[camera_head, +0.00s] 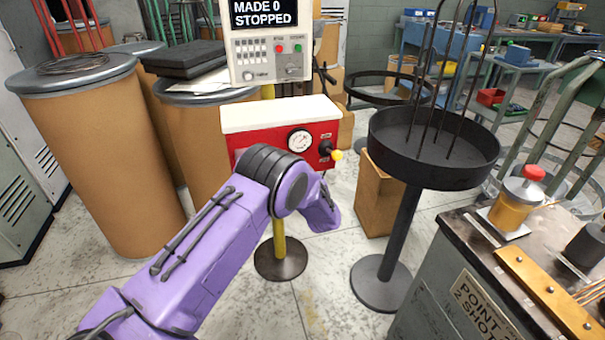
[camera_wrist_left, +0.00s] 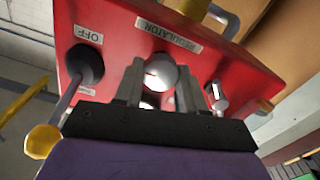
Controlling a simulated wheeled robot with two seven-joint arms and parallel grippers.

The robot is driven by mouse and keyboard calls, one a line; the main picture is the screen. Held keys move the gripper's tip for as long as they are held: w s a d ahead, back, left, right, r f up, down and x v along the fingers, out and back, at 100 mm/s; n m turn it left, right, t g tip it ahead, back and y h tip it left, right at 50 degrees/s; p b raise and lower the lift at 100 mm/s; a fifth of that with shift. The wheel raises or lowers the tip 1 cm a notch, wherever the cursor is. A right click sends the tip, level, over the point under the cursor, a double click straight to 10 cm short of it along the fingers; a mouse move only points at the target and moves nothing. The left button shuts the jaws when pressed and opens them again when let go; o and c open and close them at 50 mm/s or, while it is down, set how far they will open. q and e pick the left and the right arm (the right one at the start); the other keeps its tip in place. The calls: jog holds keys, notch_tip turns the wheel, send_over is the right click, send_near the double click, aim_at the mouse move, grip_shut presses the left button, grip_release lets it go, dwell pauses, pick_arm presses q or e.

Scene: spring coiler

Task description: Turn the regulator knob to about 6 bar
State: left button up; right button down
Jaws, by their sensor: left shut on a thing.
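The regulator panel is a red box with a white top (camera_head: 280,114), in front of the coiler's control box. Its round white gauge (camera_head: 299,140) faces me, but the needle is too small to read. In the left wrist view, the pale metal regulator knob (camera_wrist_left: 160,70) sits below the REGULATOR label on the red face (camera_wrist_left: 115,30). My left gripper (camera_wrist_left: 159,82) is shut on this knob, with one dark finger on each side. In the head view my purple arm hides the knob and the fingertips. My right gripper is not in view.
A black lever valve with a yellow tip (camera_head: 336,155) sits right of the gauge; its OFF side shows in the wrist view (camera_wrist_left: 85,65). A control box (camera_head: 268,45) reads MADE 0 STOPPED. A black round stand (camera_head: 432,160) is close on the right, fibre drums (camera_head: 105,150) left.

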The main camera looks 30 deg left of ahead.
pick_arm(q)
jog(key=shift+m, duration=0.3)
jog(key=o, duration=1.1)
jog(key=shift+c, duration=0.2)
jog(key=v, duration=1)
jog(key=shift+d, duration=0.2)
jog(key=shift+s, duration=0.1)
